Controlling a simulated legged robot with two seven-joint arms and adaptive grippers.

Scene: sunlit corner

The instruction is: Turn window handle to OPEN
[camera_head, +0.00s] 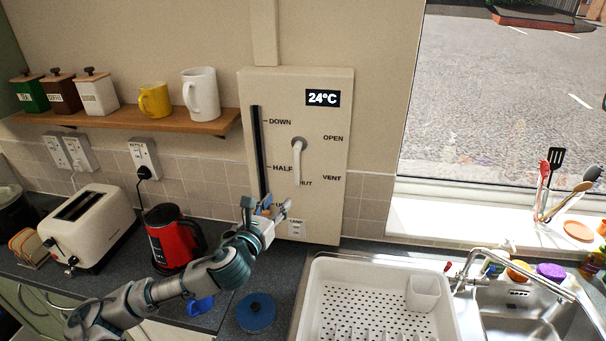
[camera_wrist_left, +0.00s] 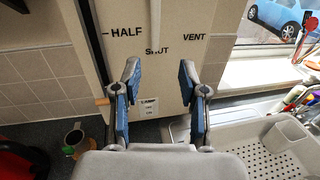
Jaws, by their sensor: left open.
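The white window handle (camera_head: 298,160) is on a cream wall panel (camera_head: 325,205) and hangs straight down toward the SHUT label. The OPEN label (camera_head: 333,138) is to its upper right, and VENT (camera_head: 332,178) is to its lower right. The handle's lower end (camera_wrist_left: 155,18) shows ahead, apart from the fingers. My right gripper is not seen.
A black slot (camera_head: 260,150) runs down the panel's left side. A red kettle (camera_head: 172,238) and toaster (camera_head: 90,228) stand left of my arm. A white dish rack (camera_head: 340,325) and sink tap (camera_head: 500,262) are at right. A mug shelf (camera_head: 190,125) is left of the panel.

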